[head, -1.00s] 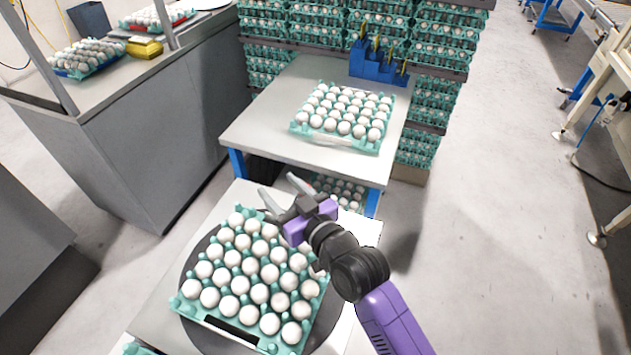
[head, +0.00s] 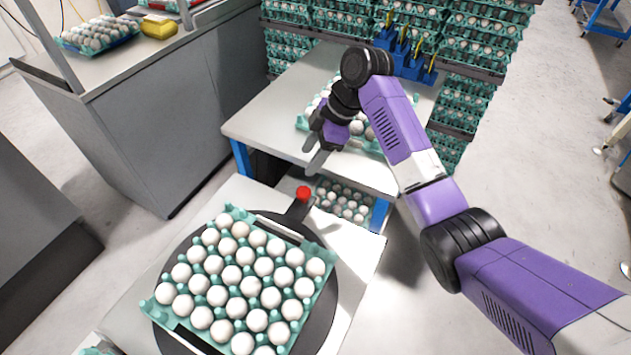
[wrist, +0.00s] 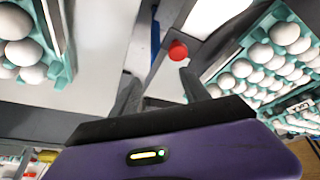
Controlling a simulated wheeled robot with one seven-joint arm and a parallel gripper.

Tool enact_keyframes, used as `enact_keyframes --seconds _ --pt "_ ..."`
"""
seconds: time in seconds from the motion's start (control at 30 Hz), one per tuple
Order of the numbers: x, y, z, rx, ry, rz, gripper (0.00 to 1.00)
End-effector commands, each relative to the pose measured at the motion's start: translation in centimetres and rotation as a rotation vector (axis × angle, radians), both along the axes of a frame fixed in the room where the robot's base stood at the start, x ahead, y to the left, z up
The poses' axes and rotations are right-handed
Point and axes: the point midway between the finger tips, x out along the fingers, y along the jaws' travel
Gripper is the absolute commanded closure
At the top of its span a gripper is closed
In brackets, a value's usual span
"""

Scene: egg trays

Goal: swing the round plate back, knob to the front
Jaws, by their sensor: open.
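The dark round plate (head: 323,302) lies on the near pale table and carries a teal tray (head: 318,250) of white eggs. A short dark handle (head: 297,211) sticks out from the plate's far side, with a red knob (head: 304,192) at its end. My gripper (head: 311,158) is open and empty just beyond and above the knob, its fingers pointing down toward it. In the wrist view the red knob (wrist: 178,50) shows beyond my open fingers (wrist: 160,88), nearer the right one. I cannot tell the exact height gap.
A second pale table (head: 262,128) stands behind, with another egg tray (head: 303,122) partly hidden by my gripper. A blue holder (head: 405,66) and tall stacks of egg trays (head: 452,98) stand at the back. A grey counter (head: 150,120) is on the left. Open floor lies at right.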

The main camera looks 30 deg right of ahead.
Motion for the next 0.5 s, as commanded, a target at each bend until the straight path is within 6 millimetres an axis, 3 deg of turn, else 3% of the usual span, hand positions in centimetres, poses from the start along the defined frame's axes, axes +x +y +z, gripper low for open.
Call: enact_keyframes --seconds 0.17,0.5 --pt "-3.0 0.1 -0.5 -0.014 0.075 0.148 0.45" --pt "-2.9 1.5 -4.1 -0.016 0.071 0.166 0.45"
